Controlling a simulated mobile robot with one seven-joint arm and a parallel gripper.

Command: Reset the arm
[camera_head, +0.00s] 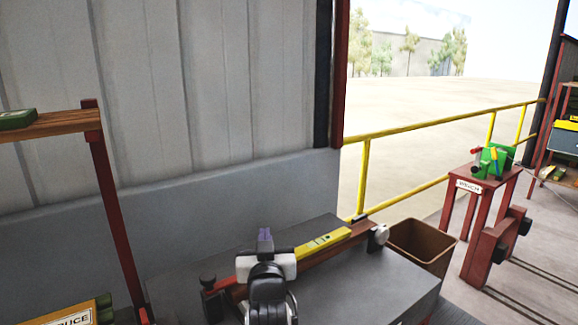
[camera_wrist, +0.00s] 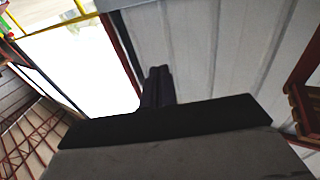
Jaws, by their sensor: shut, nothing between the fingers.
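My gripper (camera_head: 264,237) shows at the bottom centre of the head view, with purple-grey fingers pointing up and away from me. It is shut and empty. In the wrist view its fingers (camera_wrist: 158,86) stand together at the centre, above the dark edge of the gripper body. The wall panels and the bright opening lie beyond them. The gripper hides part of the bench behind it.
A dark grey bench (camera_head: 375,285) carries a wooden beam with a yellow level (camera_head: 323,241) on it. A brown bin (camera_head: 424,243) stands at its right. A red stand with a green machine (camera_head: 490,160) is farther right. A red-and-wood shelf (camera_head: 105,175) is at left, before the grey wall (camera_head: 220,90).

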